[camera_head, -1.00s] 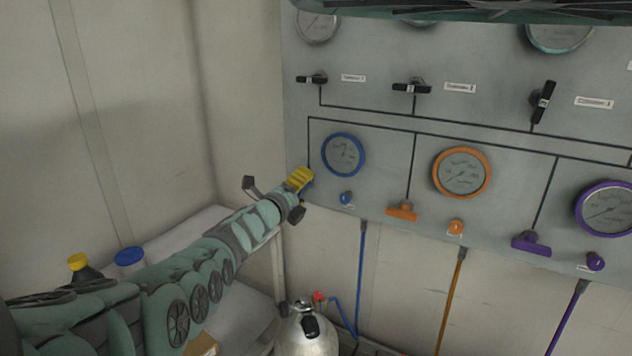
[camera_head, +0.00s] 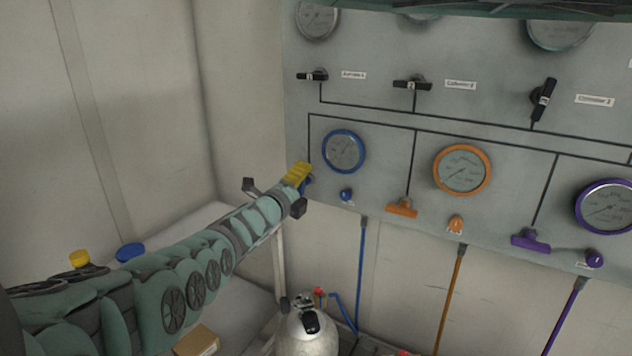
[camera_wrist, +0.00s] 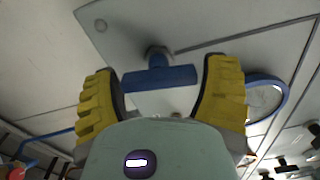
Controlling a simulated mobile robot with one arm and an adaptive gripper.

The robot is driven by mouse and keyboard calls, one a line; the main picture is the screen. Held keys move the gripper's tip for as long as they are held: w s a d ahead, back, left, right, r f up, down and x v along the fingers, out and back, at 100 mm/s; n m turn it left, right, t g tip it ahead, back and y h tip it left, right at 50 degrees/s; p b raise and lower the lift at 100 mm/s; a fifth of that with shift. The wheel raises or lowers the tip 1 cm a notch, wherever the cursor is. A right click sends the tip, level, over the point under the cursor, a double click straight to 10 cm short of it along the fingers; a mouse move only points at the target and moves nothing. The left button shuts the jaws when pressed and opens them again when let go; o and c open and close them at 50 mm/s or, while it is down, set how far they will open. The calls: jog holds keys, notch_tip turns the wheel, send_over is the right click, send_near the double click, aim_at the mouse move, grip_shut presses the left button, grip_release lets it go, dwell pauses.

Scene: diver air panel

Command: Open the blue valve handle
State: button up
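The blue valve handle (camera_wrist: 160,79) is a bar on a round stem on the grey panel, seen in the wrist view between my two yellow fingers. My gripper (camera_wrist: 157,72) is open, one finger near each end of the bar; I cannot tell whether either touches it. In the head view my gripper (camera_head: 299,177) is at the panel's lower left corner, below and left of the blue-rimmed gauge (camera_head: 343,151). The handle is mostly hidden there behind the yellow finger.
An orange handle (camera_head: 401,208) and a purple handle (camera_head: 530,242) sit further right on the panel (camera_head: 375,185). A small blue knob (camera_head: 346,195) is just right of my gripper. A gas cylinder (camera_head: 306,335) stands below, and a blue hose (camera_head: 361,280) hangs beside it.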

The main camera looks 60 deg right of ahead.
jog(key=o, duration=0.4)
jog(key=shift+a+f, duration=0.15)
